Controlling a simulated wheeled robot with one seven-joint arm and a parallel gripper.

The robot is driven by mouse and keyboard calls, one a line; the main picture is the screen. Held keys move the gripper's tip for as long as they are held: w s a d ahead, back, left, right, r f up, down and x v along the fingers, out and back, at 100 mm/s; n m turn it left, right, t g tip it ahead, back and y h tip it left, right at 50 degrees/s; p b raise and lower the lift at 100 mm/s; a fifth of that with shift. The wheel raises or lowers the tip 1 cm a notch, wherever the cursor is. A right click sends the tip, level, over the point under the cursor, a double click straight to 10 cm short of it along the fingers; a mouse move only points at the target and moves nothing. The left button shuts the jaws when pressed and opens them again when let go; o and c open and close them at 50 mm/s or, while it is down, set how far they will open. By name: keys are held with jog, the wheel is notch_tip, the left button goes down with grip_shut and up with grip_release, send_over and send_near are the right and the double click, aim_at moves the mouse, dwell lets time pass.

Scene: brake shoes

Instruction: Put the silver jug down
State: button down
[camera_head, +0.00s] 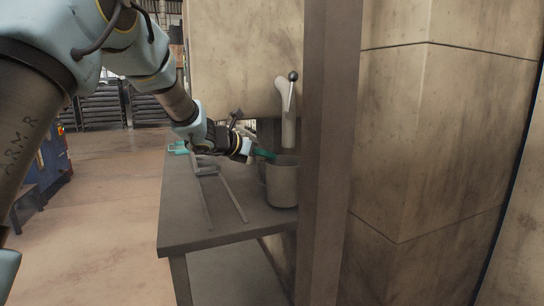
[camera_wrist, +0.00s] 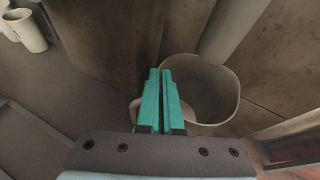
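The silver jug (camera_head: 282,184) is an open grey cylinder, upright at the right side of the grey table, beside the post. Its base looks at or very near the table top; I cannot tell if it touches. In the wrist view the jug (camera_wrist: 212,95) opens toward the camera, right of the fingers, with its handle partly showing to their left. My gripper (camera_head: 264,154) reaches in from the left at the jug's rim. Its teal fingers (camera_wrist: 161,98) are nearly together, at the jug's handle side, and appear closed on it; the exact contact is hidden behind them.
The grey table (camera_head: 200,232) has long bars (camera_head: 232,197) lying left of the jug. A thick brown post (camera_head: 330,150) stands close to the jug's right. A pale pipe with a ball-ended lever (camera_head: 288,112) rises behind it.

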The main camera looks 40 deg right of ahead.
jog(key=shift+x, duration=1)
jog(key=shift+f, duration=0.3)
jog(key=c, duration=1.1)
grip_release()
jog(key=b+v, duration=0.1)
jog(key=v, duration=1.1)
jog(key=shift+b, duration=0.35)
jog(key=shift+w+a, duration=0.1)
